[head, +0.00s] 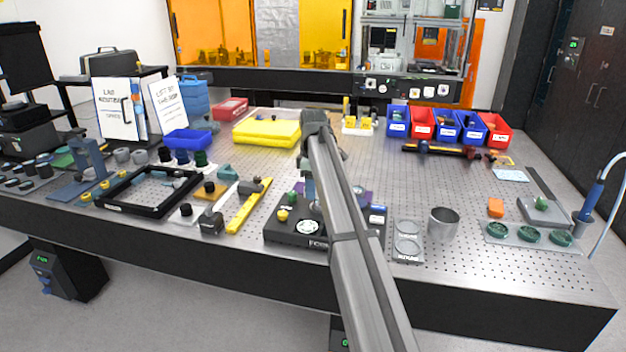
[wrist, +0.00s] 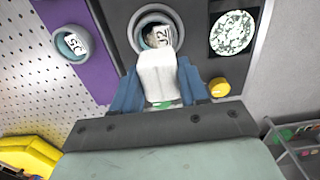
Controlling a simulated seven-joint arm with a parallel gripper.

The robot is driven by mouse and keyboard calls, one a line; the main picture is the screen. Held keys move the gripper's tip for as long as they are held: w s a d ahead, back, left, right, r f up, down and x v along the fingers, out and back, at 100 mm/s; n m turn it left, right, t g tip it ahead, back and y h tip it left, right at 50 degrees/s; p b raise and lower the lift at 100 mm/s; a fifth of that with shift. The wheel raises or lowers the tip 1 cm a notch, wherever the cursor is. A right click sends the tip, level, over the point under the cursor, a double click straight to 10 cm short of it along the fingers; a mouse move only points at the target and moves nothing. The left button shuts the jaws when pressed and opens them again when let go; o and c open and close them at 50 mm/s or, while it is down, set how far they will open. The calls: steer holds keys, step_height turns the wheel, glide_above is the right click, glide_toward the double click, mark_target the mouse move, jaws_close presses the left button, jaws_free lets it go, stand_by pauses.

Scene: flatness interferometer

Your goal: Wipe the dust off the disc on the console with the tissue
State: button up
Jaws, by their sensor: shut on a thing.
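The dark console (head: 285,233) stands near the table's front edge, partly hidden behind my arm. In the wrist view, a grey ring (wrist: 141,22) on the console (wrist: 195,12) holds a disc (wrist: 166,36) with dark printed digits. My gripper (wrist: 158,88) has blue fingers shut on a folded white tissue (wrist: 157,68). The tissue's far end overlaps the near part of the ring and disc in the picture. I cannot tell whether it touches the disc, and no dust can be made out. In the head view my arm hides the tissue and disc.
A round black-and-white patterned face (wrist: 233,33) and a yellow knob (wrist: 219,87) sit beside the ring. A second ringed disc (wrist: 72,43) lies on a purple mat (wrist: 78,15). A metal cup (head: 444,222) and a grey two-well tray (head: 407,240) stand right of the console.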

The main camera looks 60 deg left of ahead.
step_height(320, 180, down, 2)
steer(key=shift+w+d+f, duration=0.1)
steer(key=shift+d, duration=0.05)
steer(key=shift+w+d, duration=0.6)
steer(key=shift+c, duration=0.4)
steer(key=shift+w+d, duration=1.05)
steer(key=shift+w, duration=0.1)
steer(key=shift+s+a+r, duration=0.2)
steer(key=shift+s+a, duration=1.7)
steer(key=shift+d+r, duration=0.1)
steer(key=shift+r, duration=3.9)
steer(key=shift+w, duration=0.1)
